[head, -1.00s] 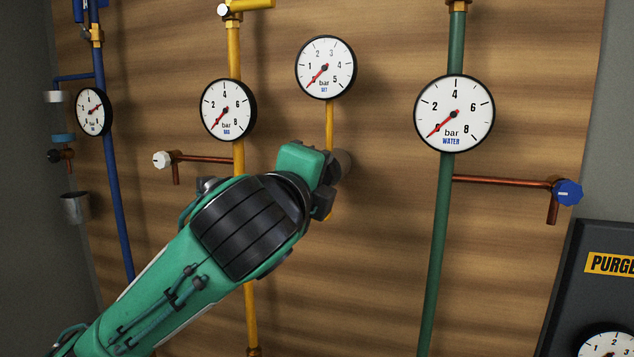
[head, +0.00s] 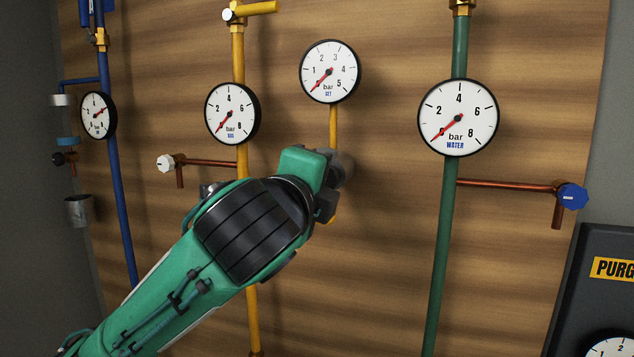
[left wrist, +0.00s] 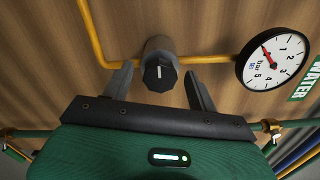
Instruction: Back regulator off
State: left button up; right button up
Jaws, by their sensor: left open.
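The regulator (left wrist: 161,54) is a grey body with a black knob bearing a white mark, on a yellow pipe. In the left wrist view my left gripper (left wrist: 158,72) is open, one finger on each side of the knob, with visible gaps. In the head view the gripper (head: 328,188) is at the regulator (head: 345,168), which it mostly hides. The SET gauge (head: 330,71) is just above it, needle at the low end of its scale; it also shows in the left wrist view (left wrist: 272,58). My right gripper is not in view.
A yellow pipe with a BAR gauge (head: 232,114) stands left, and a green pipe with the WATER gauge (head: 458,117) right. Copper side taps have a white knob (head: 165,163) and a blue knob (head: 572,196). A dark PURGE panel (head: 600,250) is at lower right.

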pick_arm(q)
jog(key=b+v, duration=0.5)
jog(key=v, duration=0.8)
jog(key=shift+s, duration=0.35)
jog(key=shift+a, duration=0.15)
